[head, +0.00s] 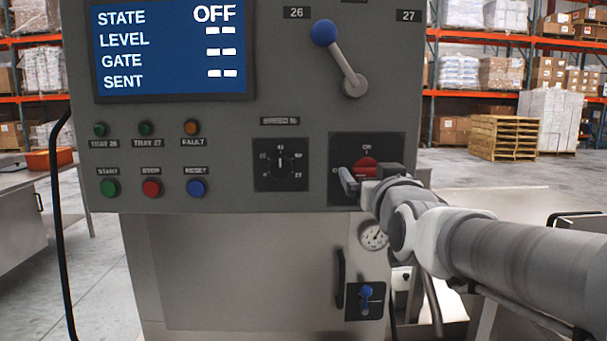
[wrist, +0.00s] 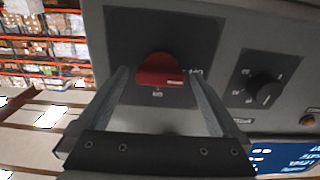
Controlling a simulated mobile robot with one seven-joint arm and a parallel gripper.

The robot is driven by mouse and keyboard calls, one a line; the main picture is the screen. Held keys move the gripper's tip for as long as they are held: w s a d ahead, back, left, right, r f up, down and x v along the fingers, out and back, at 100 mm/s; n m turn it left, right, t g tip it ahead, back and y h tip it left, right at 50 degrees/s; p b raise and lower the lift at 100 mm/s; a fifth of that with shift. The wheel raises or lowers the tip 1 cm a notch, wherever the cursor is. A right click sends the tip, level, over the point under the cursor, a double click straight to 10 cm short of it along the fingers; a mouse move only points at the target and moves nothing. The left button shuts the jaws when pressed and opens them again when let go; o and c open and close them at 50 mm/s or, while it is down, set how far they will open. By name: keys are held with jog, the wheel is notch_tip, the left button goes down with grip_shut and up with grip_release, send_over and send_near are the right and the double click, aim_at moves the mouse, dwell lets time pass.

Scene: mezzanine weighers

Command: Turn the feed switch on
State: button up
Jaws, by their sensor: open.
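The switch is a red rotary knob (head: 366,165) on a dark square plate (head: 397,145) at the lower right of the grey panel. An ON label shows above it in the head view, and another label at its left is partly covered. My gripper (head: 368,178) is in front of the knob, with its fingers apart. In the wrist view, which is turned over, the red knob (wrist: 158,68) lies between the two open fingers (wrist: 158,80). A pale mark on the knob is on its lower right side there. I cannot tell whether the fingers touch it. The screen (head: 172,50) reads STATE OFF.
A black dial (head: 281,164) is left of the switch, and it also shows in the wrist view (wrist: 264,91). A blue-knobbed lever (head: 340,60) stands above. Several push buttons (head: 151,188) are at the left.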

jog(key=c, duration=1.3)
jog(key=shift+f, duration=0.1)
jog(key=m+b, duration=1)
jog(key=m, duration=0.7)
jog(key=shift+d+m, duration=0.1)
jog(key=shift+m, duration=0.3)
